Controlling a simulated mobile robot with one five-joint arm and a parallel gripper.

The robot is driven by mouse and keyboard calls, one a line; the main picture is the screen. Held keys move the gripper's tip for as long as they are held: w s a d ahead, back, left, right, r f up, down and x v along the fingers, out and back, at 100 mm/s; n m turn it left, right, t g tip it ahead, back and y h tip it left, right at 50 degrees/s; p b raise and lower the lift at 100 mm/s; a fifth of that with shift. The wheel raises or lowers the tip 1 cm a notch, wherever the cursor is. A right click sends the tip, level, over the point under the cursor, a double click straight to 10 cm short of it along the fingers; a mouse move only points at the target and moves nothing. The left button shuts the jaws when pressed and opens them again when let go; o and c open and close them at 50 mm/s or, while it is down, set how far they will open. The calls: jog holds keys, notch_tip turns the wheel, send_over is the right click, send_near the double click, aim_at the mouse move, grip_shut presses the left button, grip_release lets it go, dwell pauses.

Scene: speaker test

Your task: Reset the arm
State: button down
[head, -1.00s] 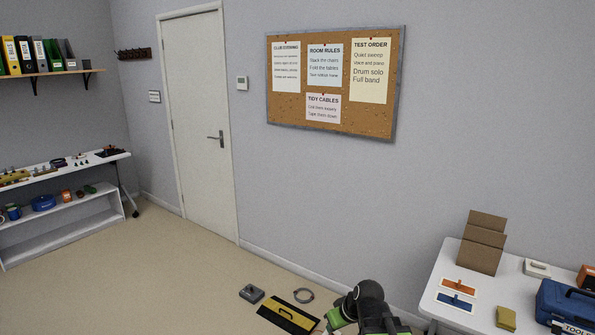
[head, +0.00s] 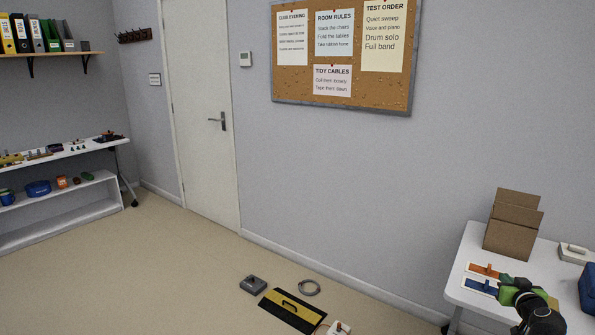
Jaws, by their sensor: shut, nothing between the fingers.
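My black and green arm reaches in at the lower right of the head view, in front of the white table (head: 455,290). My gripper (head: 508,287) is at its far end, by the blue plate (head: 477,287) and the orange plate (head: 486,269). It is shut with nothing seen in it. I cannot tell whether it touches the plates or the table. The arm hides part of the tabletop and most of a yellow block (head: 552,302).
An open cardboard box (head: 510,238), a white device (head: 573,251) and a blue toolbox (head: 588,290) stand on the table. A grey block (head: 253,284), a grey ring (head: 310,287), a black and yellow board (head: 291,310) and a white block (head: 339,328) lie on the floor. Floor toward the door is clear.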

jog(key=s+d+f+m+h+b, duration=0.1)
jog(key=s+d, duration=0.2)
jog(key=d, duration=0.1)
jog(key=s+d+f+m+h+b, duration=0.1)
jog(key=s+d+f+b, duration=0.1)
jog(key=s+d, duration=0.1)
jog(key=s+d+f+g+h+b, duration=0.1)
jog(key=s+d+f, duration=0.1)
jog(key=d, duration=0.3)
jog(key=shift+s+d+m, duration=0.25)
jog(key=shift+s+m, duration=0.15)
jog(key=shift+s, duration=0.2)
jog(key=s+d+f+m+g+h+b, duration=0.2)
jog(key=s+d+f+b, duration=0.2)
jog(key=s+d, duration=0.65)
jog(key=x, duration=0.2)
jog(key=b+x, duration=0.1)
jog(key=x, duration=0.2)
jog(key=shift+w+b, duration=0.3)
jog(key=shift+w, duration=0.1)
jog(key=shift+r, duration=0.1)
jog(key=shift+w+d+r+p, duration=0.35)
jog(key=shift+w+d, duration=0.25)
jog(key=shift+w, duration=0.15)
jog(key=shift+w+d+r+p, duration=0.35)
jog(key=shift+w+d, duration=0.2)
jog(key=shift+w, duration=0.15)
dwell(0.6)
